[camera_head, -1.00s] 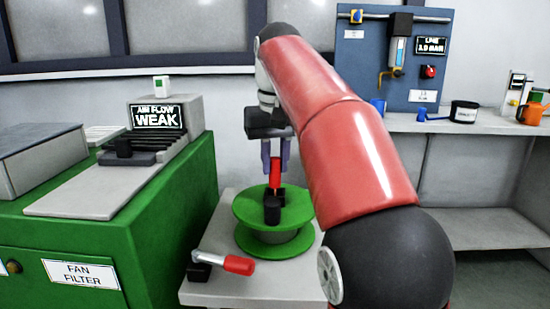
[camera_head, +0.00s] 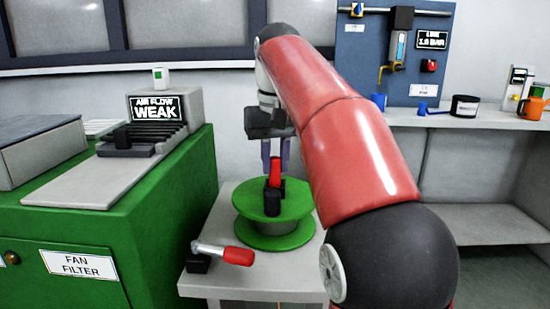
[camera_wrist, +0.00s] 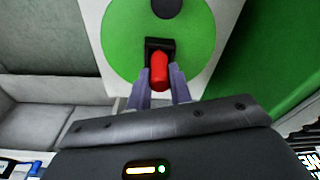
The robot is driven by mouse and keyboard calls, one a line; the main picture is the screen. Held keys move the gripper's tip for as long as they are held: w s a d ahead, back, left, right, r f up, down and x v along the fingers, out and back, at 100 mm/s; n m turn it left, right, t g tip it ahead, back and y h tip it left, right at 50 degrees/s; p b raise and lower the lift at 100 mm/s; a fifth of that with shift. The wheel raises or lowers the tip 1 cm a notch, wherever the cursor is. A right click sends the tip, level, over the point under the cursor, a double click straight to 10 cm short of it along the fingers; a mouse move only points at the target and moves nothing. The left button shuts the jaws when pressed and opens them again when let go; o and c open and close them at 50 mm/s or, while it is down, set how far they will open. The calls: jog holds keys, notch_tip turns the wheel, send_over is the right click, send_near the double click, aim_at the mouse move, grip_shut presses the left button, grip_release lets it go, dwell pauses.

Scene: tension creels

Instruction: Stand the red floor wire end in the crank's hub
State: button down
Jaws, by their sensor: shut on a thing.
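The red wire end (camera_head: 275,171) stands between the fingers of my gripper (camera_head: 275,163), over the green reel (camera_head: 250,228). My gripper is shut on it; in the wrist view the red wire end (camera_wrist: 160,72) shows between both fingertips (camera_wrist: 162,88). A black square block (camera_wrist: 160,44) on the green disc lies right behind the red piece in that view. The wire end's lower tip is hidden, so I cannot tell whether it sits in the block.
A lever with a red handle (camera_head: 238,256) sits on the small grey table (camera_head: 200,283) at front left. The green cabinet (camera_head: 150,215) with the "AIR FLOW WEAK" display (camera_head: 157,108) is on the left. A shelf with cups (camera_head: 465,107) is at right.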

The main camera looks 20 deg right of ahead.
aim_at(276, 159)
jog(key=shift+f+b, duration=0.5)
jog(key=shift+f, duration=0.35)
jog(key=c, duration=1.2)
grip_release()
jog(key=shift+r, duration=0.1)
jog(key=r+p, duration=0.1)
jog(key=r, duration=0.1)
jog(key=r+p, duration=0.1)
jog(key=r, duration=0.2)
jog(key=s+r+p, duration=0.1)
jog(key=r, duration=0.1)
jog(key=shift+r, duration=0.3)
